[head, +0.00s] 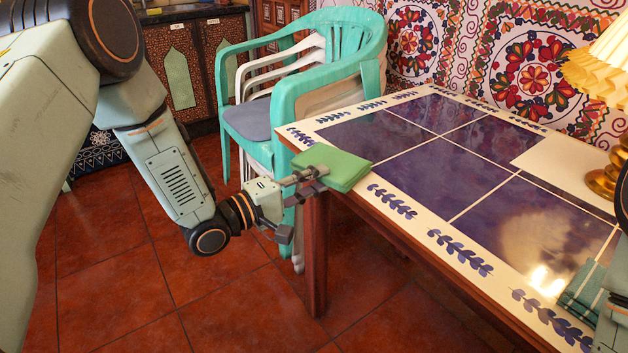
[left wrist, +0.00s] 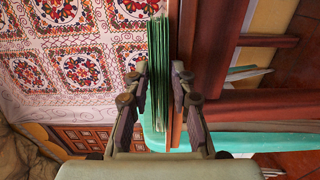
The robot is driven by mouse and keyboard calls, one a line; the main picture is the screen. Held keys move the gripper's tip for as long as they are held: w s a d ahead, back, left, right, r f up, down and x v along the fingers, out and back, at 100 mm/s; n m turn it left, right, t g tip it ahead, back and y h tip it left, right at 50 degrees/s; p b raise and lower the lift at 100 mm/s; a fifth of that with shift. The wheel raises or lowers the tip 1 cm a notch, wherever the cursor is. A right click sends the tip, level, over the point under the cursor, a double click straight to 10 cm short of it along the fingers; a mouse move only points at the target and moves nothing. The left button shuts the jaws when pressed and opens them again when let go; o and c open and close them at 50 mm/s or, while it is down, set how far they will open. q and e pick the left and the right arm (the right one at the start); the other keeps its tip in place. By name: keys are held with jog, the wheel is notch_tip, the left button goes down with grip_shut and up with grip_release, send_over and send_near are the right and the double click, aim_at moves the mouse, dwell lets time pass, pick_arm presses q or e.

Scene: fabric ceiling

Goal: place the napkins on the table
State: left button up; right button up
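The napkins (head: 337,166) are a green folded stack at the near left corner of the table (head: 400,222) in the head view. They lie flat and overlap the corner; I cannot tell whether they touch the tabletop. My left gripper (head: 306,181) has one finger above and one below their near edge and appears shut on them. In the left wrist view the napkins (left wrist: 158,75) show edge-on between the fingers of the left gripper (left wrist: 160,80), with the table's wooden edge close beside them.
Stacked turquoise and white chairs (head: 292,100) stand behind the table's left corner. A lamp (head: 600,75) with a brass base stands at the right of the tabletop. A pale sheet (head: 565,162) lies near it. The tiled middle of the table is clear.

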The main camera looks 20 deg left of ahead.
pick_arm(q)
jog(key=shift+o, duration=1.6)
jog(key=shift+r, duration=0.1)
jog(key=p+v, duration=0.5)
jog(key=v, duration=0.7)
jog(key=shift+r, duration=0.1)
